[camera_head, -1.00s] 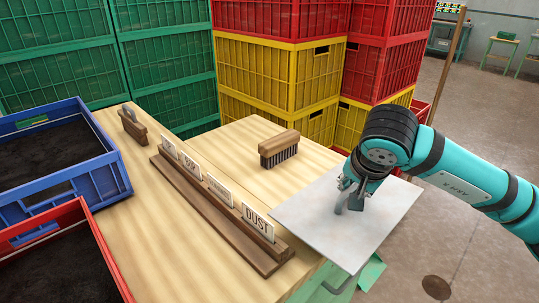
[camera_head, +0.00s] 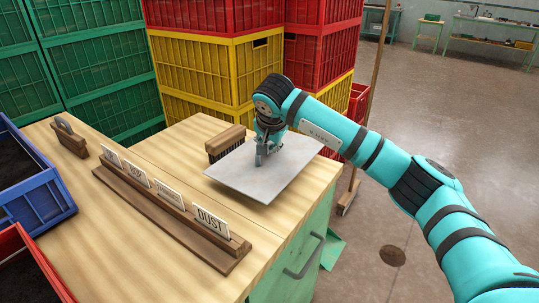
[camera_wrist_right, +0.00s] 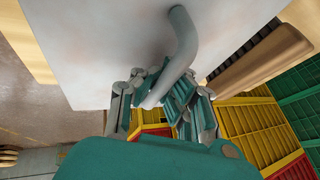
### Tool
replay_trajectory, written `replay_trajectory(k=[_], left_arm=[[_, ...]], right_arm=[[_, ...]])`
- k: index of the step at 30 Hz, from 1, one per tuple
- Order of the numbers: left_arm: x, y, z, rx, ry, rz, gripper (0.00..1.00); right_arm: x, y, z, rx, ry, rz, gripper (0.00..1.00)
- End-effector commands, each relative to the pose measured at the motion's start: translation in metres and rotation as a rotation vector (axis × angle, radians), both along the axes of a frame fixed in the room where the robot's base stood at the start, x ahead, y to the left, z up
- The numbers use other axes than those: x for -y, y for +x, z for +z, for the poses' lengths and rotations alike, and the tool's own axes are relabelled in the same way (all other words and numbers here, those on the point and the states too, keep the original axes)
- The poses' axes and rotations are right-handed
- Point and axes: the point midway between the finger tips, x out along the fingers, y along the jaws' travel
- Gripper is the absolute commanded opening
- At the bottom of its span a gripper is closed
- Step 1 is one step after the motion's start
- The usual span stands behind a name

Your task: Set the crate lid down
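The crate lid (camera_head: 245,180) is a flat grey plate with a bent grey handle (camera_wrist_right: 183,45). In the head view it is over the right part of the wooden bench top (camera_head: 290,215), beside the brush. I cannot tell whether its underside touches the wood. My right gripper (camera_head: 262,158) is on the handle, above the plate. In the right wrist view its fingers (camera_wrist_right: 168,95) are closed around the handle. My left gripper is not in view.
A brush (camera_head: 226,142) stands close behind the lid. A wooden label rack (camera_head: 170,215) runs along the bench to the left. Blue (camera_head: 40,200) and red (camera_head: 35,265) bins stand at the left. Yellow crates (camera_head: 205,70) are stacked behind. A broom (camera_head: 352,185) stands at right.

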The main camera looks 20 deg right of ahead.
Motion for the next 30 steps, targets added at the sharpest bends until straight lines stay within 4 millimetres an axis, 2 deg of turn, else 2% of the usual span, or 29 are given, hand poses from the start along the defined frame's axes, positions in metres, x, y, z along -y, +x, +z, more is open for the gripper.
replay_trajectory(k=[1,5,9,17,23,30], left_arm=[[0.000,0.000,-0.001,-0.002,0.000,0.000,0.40],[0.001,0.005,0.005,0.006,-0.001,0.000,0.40],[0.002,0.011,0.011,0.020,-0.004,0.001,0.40],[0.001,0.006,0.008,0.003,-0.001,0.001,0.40],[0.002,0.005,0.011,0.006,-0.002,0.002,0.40],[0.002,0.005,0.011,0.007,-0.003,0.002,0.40]], right_arm=[[0.000,-0.002,-0.014,-0.008,-0.001,0.001,0.00],[0.000,-0.001,-0.029,-0.004,0.000,0.001,0.00],[0.000,-0.001,-0.029,-0.002,0.000,-0.001,0.00],[0.001,-0.001,-0.033,-0.003,-0.001,0.000,0.00],[0.000,-0.001,-0.032,-0.004,-0.001,0.000,0.27],[0.000,-0.002,-0.032,-0.004,-0.001,0.000,0.29]])
